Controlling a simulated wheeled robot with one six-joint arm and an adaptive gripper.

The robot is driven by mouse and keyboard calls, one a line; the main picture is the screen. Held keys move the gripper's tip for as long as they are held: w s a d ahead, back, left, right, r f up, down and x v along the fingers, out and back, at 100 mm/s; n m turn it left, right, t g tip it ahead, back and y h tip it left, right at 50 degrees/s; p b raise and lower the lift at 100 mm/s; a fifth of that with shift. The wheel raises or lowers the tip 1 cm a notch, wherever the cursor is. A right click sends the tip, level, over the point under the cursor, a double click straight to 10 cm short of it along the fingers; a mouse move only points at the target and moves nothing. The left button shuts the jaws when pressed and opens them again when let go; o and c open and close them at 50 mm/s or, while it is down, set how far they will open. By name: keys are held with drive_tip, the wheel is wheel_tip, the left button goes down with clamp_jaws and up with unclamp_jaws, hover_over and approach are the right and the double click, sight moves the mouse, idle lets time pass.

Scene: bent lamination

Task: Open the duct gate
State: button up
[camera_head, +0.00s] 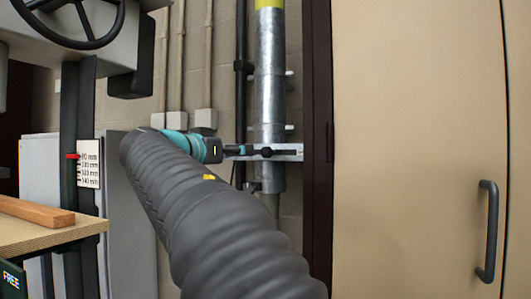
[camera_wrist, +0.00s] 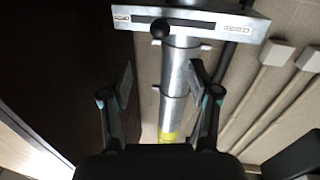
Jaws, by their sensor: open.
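The duct is an upright galvanised metal pipe (camera_head: 270,85); it also shows in the wrist view (camera_wrist: 174,85), upside down. The gate (camera_head: 290,147) is a flat metal plate across the pipe, with a dark slot and small labels too small to read. A black round knob (camera_wrist: 160,28) stands out from the plate in the wrist view, in front of the slot. My gripper (camera_head: 242,150) is just left of the plate in the head view. In the wrist view its two fingers (camera_wrist: 160,84) are spread apart and empty, with the knob beyond them, untouched.
A tan cabinet door (camera_head: 420,130) with a dark handle (camera_head: 487,232) stands right. A dark post (camera_head: 318,130) is close to the duct. A thin black pipe (camera_head: 240,70) runs left of it. A machine with a handwheel (camera_head: 70,30) and a wooden table (camera_head: 40,238) are left.

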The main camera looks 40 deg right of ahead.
sight(263, 151)
drive_tip(key=p+x, duration=0.2)
drive_tip(key=x, duration=1.1)
drive_tip(key=shift+w+d+p, duration=0.15)
drive_tip(key=shift+d+p, duration=0.2)
drive_tip(key=shift+p, duration=0.05)
drive_tip(key=shift+f, duration=0.1)
clamp_jaws()
